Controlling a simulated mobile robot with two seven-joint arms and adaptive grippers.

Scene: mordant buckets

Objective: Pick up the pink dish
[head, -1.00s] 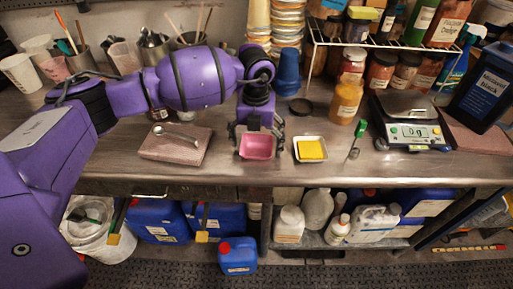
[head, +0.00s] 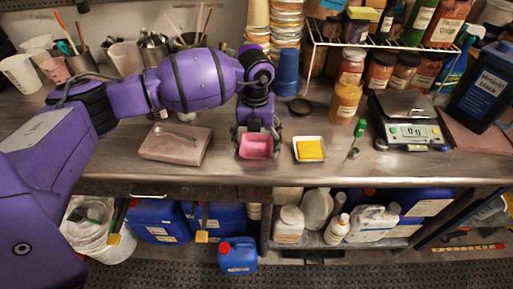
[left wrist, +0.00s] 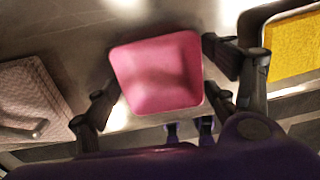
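The pink dish (head: 257,146) is a small square tray on the metal bench near its front edge. It also shows in the left wrist view (left wrist: 160,75), empty and lying flat. My left gripper (head: 257,138) points down over it, with one dark finger on each side of the dish. In the left wrist view the fingertips (left wrist: 162,68) are at or very near its left and right rims. I cannot tell whether they press on it. My right gripper is not in view.
A white dish with a yellow block (head: 310,149) stands close on the right. A pinkish slab (head: 175,145) with a spoon lies on the left. A blue cup stack (head: 288,72) stands behind. A scale (head: 408,128) is further right.

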